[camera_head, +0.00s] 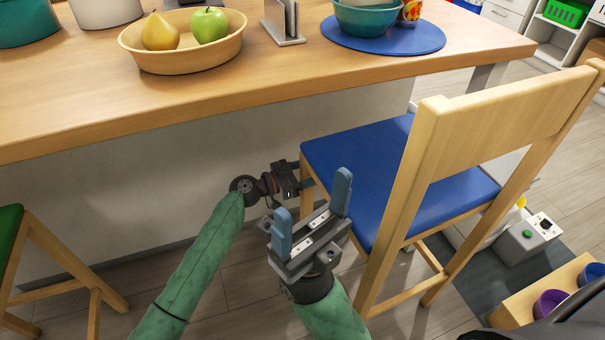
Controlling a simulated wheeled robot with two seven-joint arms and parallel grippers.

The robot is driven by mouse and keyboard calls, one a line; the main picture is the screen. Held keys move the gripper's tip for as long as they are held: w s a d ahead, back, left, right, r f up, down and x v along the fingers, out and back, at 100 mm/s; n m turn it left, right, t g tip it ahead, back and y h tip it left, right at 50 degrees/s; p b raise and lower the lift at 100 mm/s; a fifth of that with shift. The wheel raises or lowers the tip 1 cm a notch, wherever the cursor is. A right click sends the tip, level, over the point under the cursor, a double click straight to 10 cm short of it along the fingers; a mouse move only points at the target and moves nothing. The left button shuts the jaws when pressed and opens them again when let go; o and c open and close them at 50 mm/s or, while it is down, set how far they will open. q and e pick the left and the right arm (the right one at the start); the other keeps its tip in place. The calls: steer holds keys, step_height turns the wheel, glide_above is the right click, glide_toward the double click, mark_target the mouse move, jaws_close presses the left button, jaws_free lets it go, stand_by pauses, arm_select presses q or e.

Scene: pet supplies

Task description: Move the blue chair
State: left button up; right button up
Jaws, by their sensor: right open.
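The blue chair (360,160) has a blue seat and a light wooden frame, and stands upright beside the counter. Its backrest (500,130) is toward the right. My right gripper (312,208) has its two blue fingertips spread wide, with nothing between them. In the picture it lies in front of the seat's near left part; I cannot tell whether it touches the chair. My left gripper (301,180) is at the left edge of the seat, near the chair's left leg. Its fingers are small and partly hidden, so I cannot tell its grip or contact.
A wooden counter (290,82) runs above the chair, carrying a bowl (185,57) of fruit and a blue mat (385,42). A green-seated chair (60,255) stands at left. A grey box (525,245) and a low wooden piece (515,308) with cups limit the right side.

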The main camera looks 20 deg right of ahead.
arm_select(q)
jaws_close()
stand_by(1.4)
